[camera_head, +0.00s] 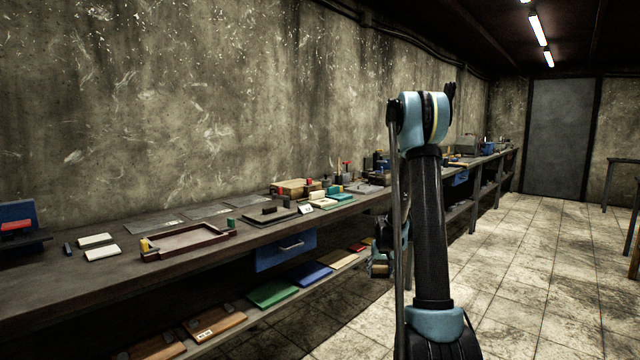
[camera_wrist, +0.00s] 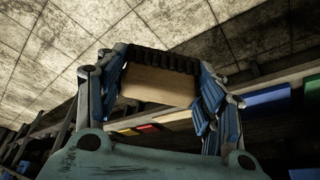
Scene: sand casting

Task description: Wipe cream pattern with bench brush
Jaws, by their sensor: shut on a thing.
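My gripper (camera_wrist: 162,82) is shut on a bench brush (camera_wrist: 157,88), a pale wooden block with a dark bristle edge, gripped between its blue fingers. In the head view my gripper (camera_head: 381,250) hangs low in front of the bench, over the floor, with the brush (camera_head: 380,269) at its lower end. Cream blocks lie on the bench (camera_head: 60,290): a pair at the left, one farther back (camera_head: 95,240) and one nearer (camera_head: 102,253). More small cream pieces (camera_head: 317,195) lie around the bench's middle. I cannot tell which is the cream pattern.
A dark-red open frame (camera_head: 190,250) and a dark plate with a block (camera_head: 270,216) are on the bench. A blue drawer (camera_head: 285,250) hangs beneath. The lower shelf holds green (camera_head: 272,292) and blue (camera_head: 312,273) boards. Tiled floor (camera_head: 540,270) is clear at right.

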